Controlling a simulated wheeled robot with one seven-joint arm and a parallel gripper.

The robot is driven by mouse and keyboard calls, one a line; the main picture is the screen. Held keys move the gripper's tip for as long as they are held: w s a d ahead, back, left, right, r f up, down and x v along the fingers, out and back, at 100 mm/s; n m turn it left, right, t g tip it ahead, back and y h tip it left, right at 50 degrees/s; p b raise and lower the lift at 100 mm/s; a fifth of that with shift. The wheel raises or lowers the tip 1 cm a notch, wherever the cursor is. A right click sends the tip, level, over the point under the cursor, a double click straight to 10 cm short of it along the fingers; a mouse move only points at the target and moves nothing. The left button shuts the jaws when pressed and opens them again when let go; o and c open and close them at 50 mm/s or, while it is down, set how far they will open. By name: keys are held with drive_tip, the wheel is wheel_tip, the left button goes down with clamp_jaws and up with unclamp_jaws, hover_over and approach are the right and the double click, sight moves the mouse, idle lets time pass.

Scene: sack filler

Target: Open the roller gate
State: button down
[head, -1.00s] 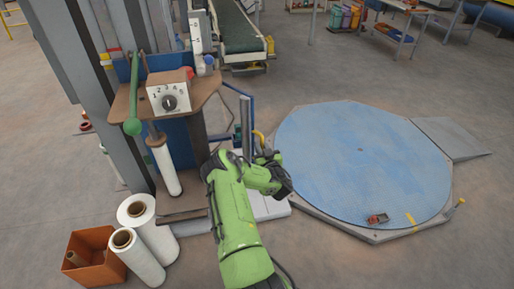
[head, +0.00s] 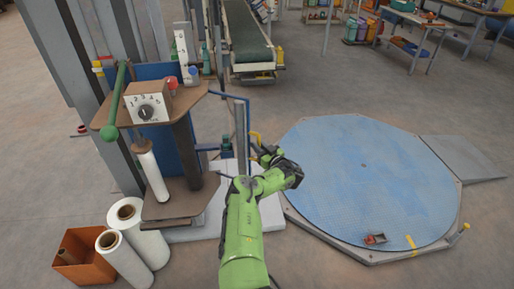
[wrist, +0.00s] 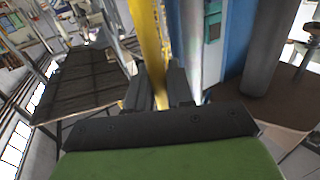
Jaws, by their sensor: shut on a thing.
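A yellow bar (wrist: 148,35) stands between my fingers in the wrist view, and my gripper (wrist: 160,88) is shut on it. In the head view the yellow bar (head: 256,137) is a short curved piece beside a grey post with a blue frame (head: 247,112), right of the wrapping machine. My gripper (head: 261,150) reaches it from the front right; its fingertips are partly hidden by my wrist there. I cannot clearly make out the rollers of the gate or how far it stands open.
A large blue turntable (head: 360,180) with a small red object (head: 375,239) lies to the right. The wrapping machine's control box (head: 148,107), white film rolls (head: 143,235) and an orange bin (head: 85,262) are left. A conveyor (head: 250,42) stands behind.

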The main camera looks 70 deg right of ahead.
drive_tip(key=c, duration=1.2)
unclamp_jaws()
drive_tip(key=shift+o, duration=0.2)
drive_tip(key=p+v, duration=0.9)
drive_tip(key=v, duration=0.7)
drive_tip(key=shift+w, duration=0.15)
